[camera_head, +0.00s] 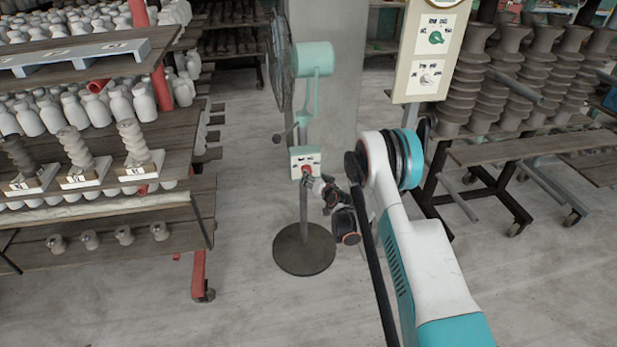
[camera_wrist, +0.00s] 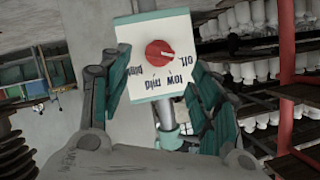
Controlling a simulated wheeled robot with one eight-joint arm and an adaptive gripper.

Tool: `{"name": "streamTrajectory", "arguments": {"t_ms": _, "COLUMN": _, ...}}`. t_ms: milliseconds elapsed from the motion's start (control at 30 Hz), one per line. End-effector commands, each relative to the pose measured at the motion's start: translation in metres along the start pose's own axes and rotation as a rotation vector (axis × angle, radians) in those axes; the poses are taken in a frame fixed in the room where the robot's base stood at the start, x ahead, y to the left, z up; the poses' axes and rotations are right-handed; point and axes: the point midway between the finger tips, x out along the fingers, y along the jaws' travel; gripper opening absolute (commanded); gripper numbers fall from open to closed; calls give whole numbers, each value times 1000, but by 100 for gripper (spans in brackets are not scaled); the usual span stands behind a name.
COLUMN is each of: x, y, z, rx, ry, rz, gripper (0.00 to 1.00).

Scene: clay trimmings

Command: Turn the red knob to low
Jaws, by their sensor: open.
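The red knob (camera_head: 306,169) is on a white control box (camera_head: 299,158) on the stand of a green fan. In the wrist view the knob (camera_wrist: 158,52) sits on a white panel (camera_wrist: 134,75) that appears upside down, with labels off, low, mid and high. A pale mark on the knob points to the right, toward off. My gripper (camera_head: 314,182) is close in front of the box. In the wrist view its fingers (camera_wrist: 155,75) are spread to either side of the panel, with nothing between them touching the knob. The fingertips' distance to the knob is hard to judge.
The fan (camera_head: 313,60) stands on a round dark base (camera_head: 304,249) beside a grey pillar. Shelves of pottery (camera_head: 90,185) stand at left. Insulator racks stand at right.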

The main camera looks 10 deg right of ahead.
Motion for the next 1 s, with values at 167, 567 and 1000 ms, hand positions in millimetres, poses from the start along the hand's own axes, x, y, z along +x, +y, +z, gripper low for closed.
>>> {"name": "streamTrajectory", "arguments": {"t_ms": 167, "x": 37, "y": 1, "z": 2, "rx": 0, "ry": 0, "rz": 0, "gripper": 57}}
{"name": "streamTrajectory", "arguments": {"t_ms": 567, "x": 74, "y": 0, "z": 0, "rx": 0, "ry": 0, "rz": 0, "gripper": 57}}
{"name": "streamTrajectory", "arguments": {"t_ms": 1000, "x": 74, "y": 0, "z": 0, "rx": 0, "ry": 0, "rz": 0, "gripper": 18}}
